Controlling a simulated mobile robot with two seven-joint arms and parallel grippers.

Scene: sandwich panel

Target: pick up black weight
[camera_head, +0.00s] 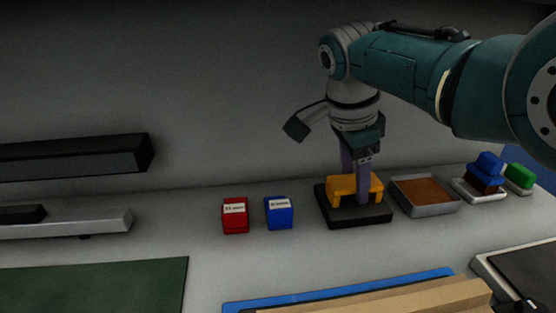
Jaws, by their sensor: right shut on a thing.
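The black weight (375,217) is a flat dark block with a yellow bridge-shaped handle (342,185) on top. It stands at the right of centre and appears to rest on the light work surface. My right gripper (360,185) points straight down over it and is shut on the yellow handle. One finger shows in front of the handle; the other is partly hidden behind it. My left gripper is not in view.
A red box (235,218) and a blue box (279,214) stand left of the weight. A tray with brown contents (448,209) sits close on its right, then a blue-topped block (487,167) and a green-topped block (520,176). Brown boards (390,301) lie in front.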

